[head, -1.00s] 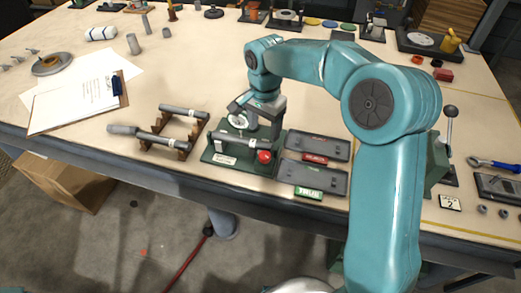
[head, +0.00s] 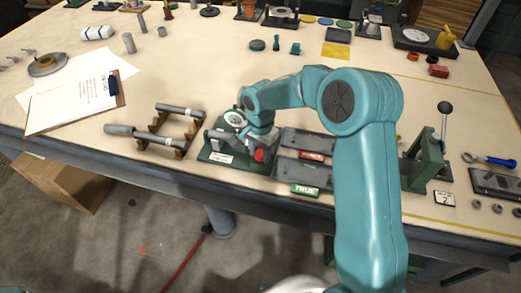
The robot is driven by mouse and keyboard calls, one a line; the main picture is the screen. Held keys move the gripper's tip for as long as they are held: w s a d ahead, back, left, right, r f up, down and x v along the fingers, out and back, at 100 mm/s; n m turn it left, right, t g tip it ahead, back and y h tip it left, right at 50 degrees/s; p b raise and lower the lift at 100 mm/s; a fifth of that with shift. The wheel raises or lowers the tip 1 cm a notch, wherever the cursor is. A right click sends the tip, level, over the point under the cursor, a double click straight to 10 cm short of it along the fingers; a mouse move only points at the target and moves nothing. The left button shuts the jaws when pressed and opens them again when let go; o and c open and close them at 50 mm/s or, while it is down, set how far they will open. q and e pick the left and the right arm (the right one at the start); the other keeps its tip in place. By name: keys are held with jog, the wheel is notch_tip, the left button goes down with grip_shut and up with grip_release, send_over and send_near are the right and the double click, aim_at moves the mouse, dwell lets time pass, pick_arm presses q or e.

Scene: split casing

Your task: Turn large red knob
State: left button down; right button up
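The large red knob (head: 259,155) is at the right front of a dark green fixture (head: 232,163) near the front edge of the table. A grey cylindrical part and a white dial (head: 234,119) show on this fixture. My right gripper (head: 257,144) is low over the right side of the fixture, right at the knob and partly covering it. Its fingers are small and overlap the grey part and knob, so I cannot tell whether they are open or touching the knob. My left gripper is not in view.
Grey trays with red and green "TRUE" labels (head: 305,190) lie just right of the fixture. A rack with grey cylinders (head: 152,138) stands to its left. A green lever press (head: 427,160) stands further right.

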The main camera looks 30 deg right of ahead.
jog(key=c, duration=0.4)
jog(key=shift+c, duration=0.2)
jog(key=n+b, duration=0.1)
jog(key=n, duration=0.2)
jog(key=shift+f+n+b, duration=0.1)
jog(key=shift+n+b, duration=0.2)
jog(key=shift+b, duration=0.05)
jog(key=n, duration=0.2)
jog(key=shift+n+b, duration=0.3)
jog(key=shift+s+d+n, duration=0.1)
jog(key=shift+d+n, duration=0.05)
jog(key=shift+n, duration=1.55)
